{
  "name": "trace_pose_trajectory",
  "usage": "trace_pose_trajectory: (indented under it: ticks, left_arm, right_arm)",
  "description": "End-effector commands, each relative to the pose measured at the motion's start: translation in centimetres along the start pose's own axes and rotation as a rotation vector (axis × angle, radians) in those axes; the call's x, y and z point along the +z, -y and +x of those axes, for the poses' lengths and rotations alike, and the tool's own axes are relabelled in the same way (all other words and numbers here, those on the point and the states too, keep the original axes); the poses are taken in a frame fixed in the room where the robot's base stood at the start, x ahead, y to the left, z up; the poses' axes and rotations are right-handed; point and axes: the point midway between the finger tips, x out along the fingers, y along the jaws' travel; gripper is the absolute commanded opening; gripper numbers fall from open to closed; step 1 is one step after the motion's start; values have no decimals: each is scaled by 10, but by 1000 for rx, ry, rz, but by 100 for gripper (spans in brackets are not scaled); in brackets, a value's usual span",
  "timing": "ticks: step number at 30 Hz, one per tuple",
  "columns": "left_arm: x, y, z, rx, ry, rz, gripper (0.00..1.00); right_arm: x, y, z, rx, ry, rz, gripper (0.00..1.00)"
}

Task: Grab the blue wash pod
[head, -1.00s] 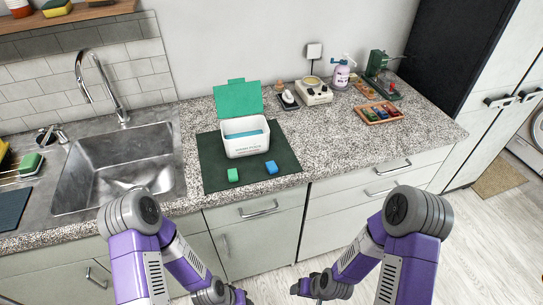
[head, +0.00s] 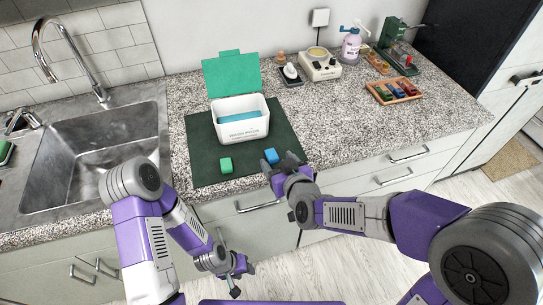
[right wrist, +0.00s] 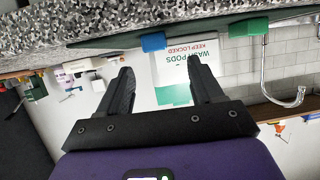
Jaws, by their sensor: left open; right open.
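The blue wash pod (head: 270,156) lies on the dark green mat (head: 200,175), at its front right. My right gripper (head: 283,166) is open just in front of it and to its right, at the counter's front edge. In the right wrist view, which is upside down, the blue pod (right wrist: 153,41) shows beyond the open fingers (right wrist: 158,70), between them and apart from them. My left gripper (head: 242,281) is open and empty, low in front of the cabinets.
A green pod (head: 225,165) lies left of the blue one. Behind them stands a white wash pod box (head: 240,128) with its green lid (head: 232,75) raised. A sink (head: 90,155) is at left. A wooden tray (head: 393,91) of coloured items sits at right.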

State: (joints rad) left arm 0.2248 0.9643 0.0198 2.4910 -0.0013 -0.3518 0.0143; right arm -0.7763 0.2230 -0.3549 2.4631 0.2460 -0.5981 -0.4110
Motion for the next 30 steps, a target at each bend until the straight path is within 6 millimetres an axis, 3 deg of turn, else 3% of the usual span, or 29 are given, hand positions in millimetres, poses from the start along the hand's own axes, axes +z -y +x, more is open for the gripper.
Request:
trace_pose_trajectory:
  ticks: [5,9,18,28,30]
  left_arm:
    - [-1,7,18,0,0,0,43]
    - [-1,8,22,0,0,0,43]
    - [-1,8,22,0,0,0,43]
    - [-1,8,22,0,-1,0,43]
    - [-1,8,22,0,0,0,43]
  right_arm:
    - [12,-4,28,2,3,1,66]
    - [10,-3,44,0,3,1,66]
    - [8,-3,48,-1,2,2,66]
    - [8,-3,48,-2,2,2,15]
    - [8,-3,48,-2,2,2,11]
